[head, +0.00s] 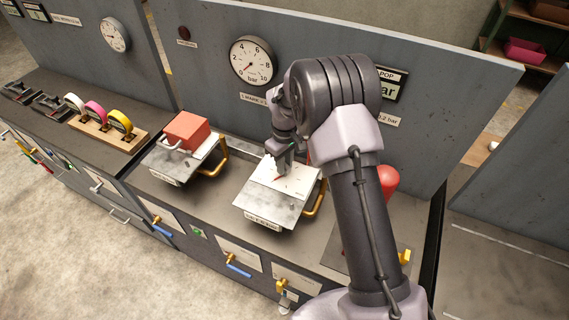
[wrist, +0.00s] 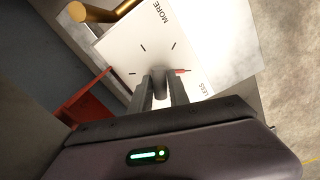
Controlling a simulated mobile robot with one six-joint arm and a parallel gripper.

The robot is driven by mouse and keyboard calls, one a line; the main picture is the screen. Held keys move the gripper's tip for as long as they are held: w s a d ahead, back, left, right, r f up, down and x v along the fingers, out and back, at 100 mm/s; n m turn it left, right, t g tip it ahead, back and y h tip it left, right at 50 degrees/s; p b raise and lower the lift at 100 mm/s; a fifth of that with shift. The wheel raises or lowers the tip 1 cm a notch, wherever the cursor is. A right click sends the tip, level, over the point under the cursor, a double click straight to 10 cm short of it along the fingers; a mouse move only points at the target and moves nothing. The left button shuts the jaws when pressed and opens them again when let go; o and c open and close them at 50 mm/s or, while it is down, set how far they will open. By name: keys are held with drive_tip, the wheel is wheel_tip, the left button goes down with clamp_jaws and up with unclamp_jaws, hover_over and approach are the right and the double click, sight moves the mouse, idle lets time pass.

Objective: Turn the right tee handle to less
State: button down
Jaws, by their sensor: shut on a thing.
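The right unit's white dial plate (head: 300,178) sits on a grey metal block (head: 270,208) on the bench. In the wrist view the plate (wrist: 125,50) carries the words MORE and LESS and several short dark ticks. A small red mark (wrist: 183,71) lies on the LESS side, just right of the fingers. My gripper (head: 281,168) reaches down onto this plate. In the wrist view my gripper (wrist: 160,88) is shut on the grey tee handle (wrist: 159,82), with one finger on each side. Most of the handle is hidden by the fingers.
A red box (head: 187,130) rests on the similar left unit. Brass pipes (head: 314,200) curve beside the right block. A round bar gauge (head: 251,61) is on the grey panel behind. A red dome (head: 388,180) shows right of my arm. Several valves line the bench front.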

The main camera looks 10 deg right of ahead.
drive_tip(key=c, duration=1.3)
unclamp_jaws()
wheel_tip(320, 180, up, 17)
drive_tip(key=p, duration=0.2)
drive_tip(key=shift+r+p, duration=0.2)
drive_tip(key=shift+p, duration=0.15)
